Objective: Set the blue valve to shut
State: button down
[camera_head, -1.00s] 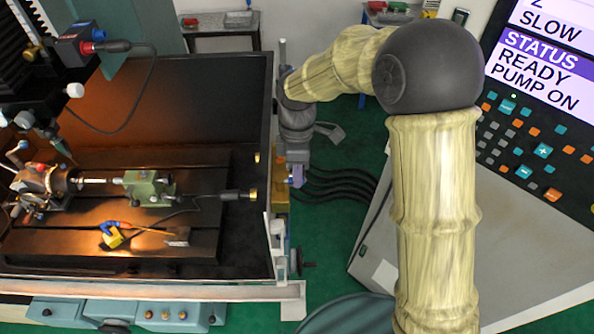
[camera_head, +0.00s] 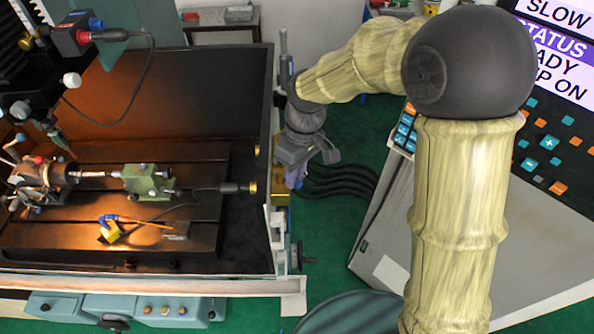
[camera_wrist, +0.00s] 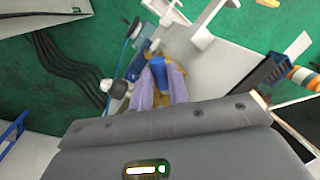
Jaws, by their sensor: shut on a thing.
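The blue valve handle (camera_wrist: 158,70) shows in the wrist view between the two lilac fingers of my gripper (camera_wrist: 158,92). The fingers are closed on its sides. Part of the handle lies hidden between them, and a brass-coloured body (camera_wrist: 175,78) shows around it. In the head view my gripper (camera_head: 297,176) points down at the right side of the machine enclosure, beside a brass-coloured block (camera_head: 281,190). My wrist hides the blue handle there, so its exact setting cannot be read.
The enclosure's side wall (camera_head: 268,130) stands just left of my gripper. Black hoses (camera_head: 340,183) run along the green floor to the right, toward the grey control cabinet (camera_head: 380,235). A handwheel (camera_head: 303,260) sticks out below.

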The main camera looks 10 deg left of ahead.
aim_at(284, 181)
jog(key=m, duration=0.1)
jog(key=s+m, duration=0.1)
jog(key=m, duration=0.1)
jog(key=a+m+b, duration=0.1)
jog(key=shift+s+m+t+y, duration=0.2)
jog(key=shift+m+t+y, duration=0.1)
jog(key=shift+y, duration=0.1)
jog(key=shift+s+a+m+t+b, duration=0.15)
jog(key=shift+s+a+m, duration=0.15)
jog(key=shift+m, duration=0.7)
jog(key=shift+s+a+m+t+b, duration=0.15)
jog(key=shift+a+m, duration=0.1)
jog(key=shift+m, duration=0.75)
jog(key=shift+r, duration=0.1)
jog(key=c, duration=1.3)
grip_release()
jog(key=shift+c, duration=0.2)
jog(key=shift+d, duration=0.1)
